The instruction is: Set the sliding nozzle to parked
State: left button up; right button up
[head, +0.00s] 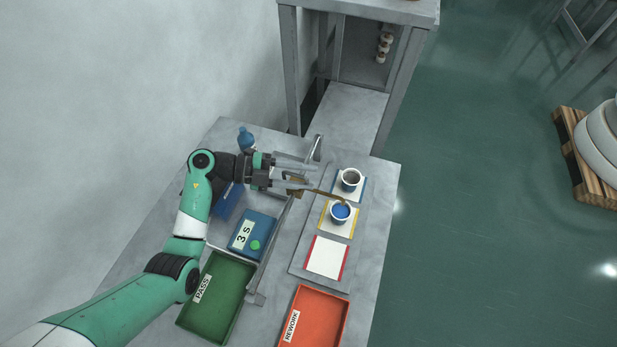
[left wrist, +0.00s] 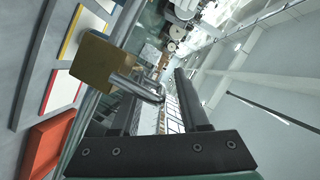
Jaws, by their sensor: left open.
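The sliding nozzle has a brass block (head: 295,188) on a metal rail (head: 289,222), and a thin spout reaches right to the cup on the yellow-edged pad. In the left wrist view the brass block (left wrist: 106,61) is large, at upper left. My left gripper (head: 313,176) is open, with its fingers at the block; part of the block is hidden by them in the head view. I cannot tell whether they touch it. The open fingers also show in the left wrist view (left wrist: 152,90). My right gripper is not in view.
A blue-filled cup (head: 341,212) stands on the yellow-edged pad, and a dark-filled cup (head: 350,178) on the blue-edged pad. The red-edged pad (head: 327,257) is empty. A blue timer box (head: 252,236), green PASS tray (head: 218,298) and orange REWORK tray (head: 316,318) are nearby.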

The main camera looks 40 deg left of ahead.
pick_arm(q)
jog(key=shift+w+d+f, duration=0.1)
jog(key=shift+w+d, duration=0.35)
grip_shut()
dwell(1.1)
